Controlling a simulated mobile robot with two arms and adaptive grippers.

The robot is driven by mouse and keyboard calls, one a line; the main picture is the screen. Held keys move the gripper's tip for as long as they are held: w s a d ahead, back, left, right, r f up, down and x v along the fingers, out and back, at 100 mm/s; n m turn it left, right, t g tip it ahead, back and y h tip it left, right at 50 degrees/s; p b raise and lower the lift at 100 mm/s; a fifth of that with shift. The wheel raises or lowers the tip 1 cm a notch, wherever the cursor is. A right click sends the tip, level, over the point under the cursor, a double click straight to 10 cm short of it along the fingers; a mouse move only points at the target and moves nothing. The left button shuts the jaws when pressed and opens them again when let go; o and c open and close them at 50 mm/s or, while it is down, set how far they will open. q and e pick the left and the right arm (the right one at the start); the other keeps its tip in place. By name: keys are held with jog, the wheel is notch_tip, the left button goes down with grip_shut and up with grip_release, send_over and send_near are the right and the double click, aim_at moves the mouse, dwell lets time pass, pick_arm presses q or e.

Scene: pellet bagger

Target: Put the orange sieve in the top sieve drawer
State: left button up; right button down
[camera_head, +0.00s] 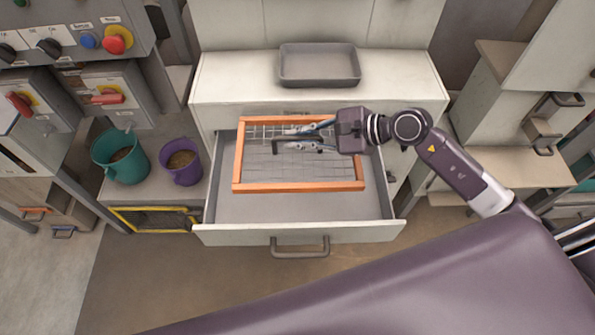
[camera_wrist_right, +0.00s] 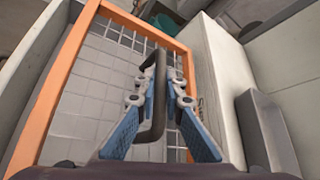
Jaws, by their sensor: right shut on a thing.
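The orange sieve (camera_head: 237,160) has a rectangular orange frame, a wire mesh and a dark handle (camera_wrist_right: 155,125). It is over the open top sieve drawer (camera_head: 300,232), within the drawer's outline in the head view. I cannot tell whether it rests on the drawer floor or hangs just above it. My right gripper (camera_head: 291,139) reaches in from the right and is shut on the sieve's dark handle. The wrist view shows the blue fingers (camera_wrist_right: 165,82) on either side of that handle, with the orange frame (camera_wrist_right: 50,108) around the mesh. My left gripper is out of view.
A grey tray (camera_head: 320,80) stands on the cabinet top behind the drawer. A teal bucket (camera_head: 108,158) and a purple bucket (camera_head: 188,174), both with pellets, stand left of the drawer. A control panel (camera_head: 70,35) is at upper left. Bare drawer floor shows in front of the sieve.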

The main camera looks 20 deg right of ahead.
aim_at(298, 161)
jog(key=shift+w+f+p, duration=0.1)
jog(key=shift+f+p, duration=0.35)
jog(key=shift+f, duration=6.65)
jog(key=shift+f+b, duration=0.15)
jog(key=shift+b, duration=0.15)
jog(key=c, duration=2)
grip_release()
jog(key=shift+c, duration=0.2)
